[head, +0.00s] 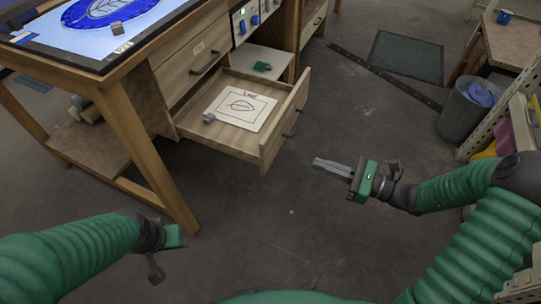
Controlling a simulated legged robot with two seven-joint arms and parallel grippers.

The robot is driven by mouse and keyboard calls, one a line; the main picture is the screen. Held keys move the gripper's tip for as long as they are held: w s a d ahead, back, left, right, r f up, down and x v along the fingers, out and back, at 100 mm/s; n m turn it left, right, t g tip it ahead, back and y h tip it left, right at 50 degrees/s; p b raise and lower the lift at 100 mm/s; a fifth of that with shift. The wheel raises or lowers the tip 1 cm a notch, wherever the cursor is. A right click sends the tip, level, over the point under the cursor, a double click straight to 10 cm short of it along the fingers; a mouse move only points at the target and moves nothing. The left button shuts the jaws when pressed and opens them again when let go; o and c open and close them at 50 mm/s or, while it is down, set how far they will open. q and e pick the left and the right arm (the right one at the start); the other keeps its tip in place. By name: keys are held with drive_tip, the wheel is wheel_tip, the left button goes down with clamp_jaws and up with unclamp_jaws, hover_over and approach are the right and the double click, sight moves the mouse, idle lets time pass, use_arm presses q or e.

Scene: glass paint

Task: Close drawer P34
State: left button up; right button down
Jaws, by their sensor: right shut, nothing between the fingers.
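A wooden drawer (283,125) under the desk is pulled far out, its front facing right towards my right gripper. A sheet with a leaf drawing (240,107) and a small grey object (209,117) lie inside it. A closed drawer (190,66) with a small label sits above; the label is too small to read surely. My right gripper (317,163) is shut and empty, to the right of the open drawer's front and apart from it. My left gripper (174,237) is low, near the desk's front leg; its fingers do not show clearly.
A shelf with a small green item (262,66) is behind the drawer. A grey bin (462,112) and a rack stand at right. The floor right of the drawer is mostly clear.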

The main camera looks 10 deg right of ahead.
sight(268, 147)
drive_tip(key=b+x, duration=0.2)
drive_tip(key=x, duration=0.3)
drive_tip(key=b+x, duration=0.3)
drive_tip(key=x, duration=0.3)
drive_tip(key=shift+w+a+f, duration=0.15)
drive_tip(key=shift+a+f, duration=0.05)
drive_tip(key=shift+a, duration=0.05)
drive_tip(key=shift+w+a+r, duration=0.15)
drive_tip(key=shift+w+a, duration=0.15)
drive_tip(key=shift+a, duration=0.2)
use_arm(q)
drive_tip(key=x, duration=0.2)
drive_tip(key=s+x, duration=0.1)
drive_tip(key=x, duration=0.2)
drive_tip(key=shift+a+f, duration=0.15)
drive_tip(key=shift+f, duration=0.25)
use_arm(e)
drive_tip(key=shift+w, duration=0.1)
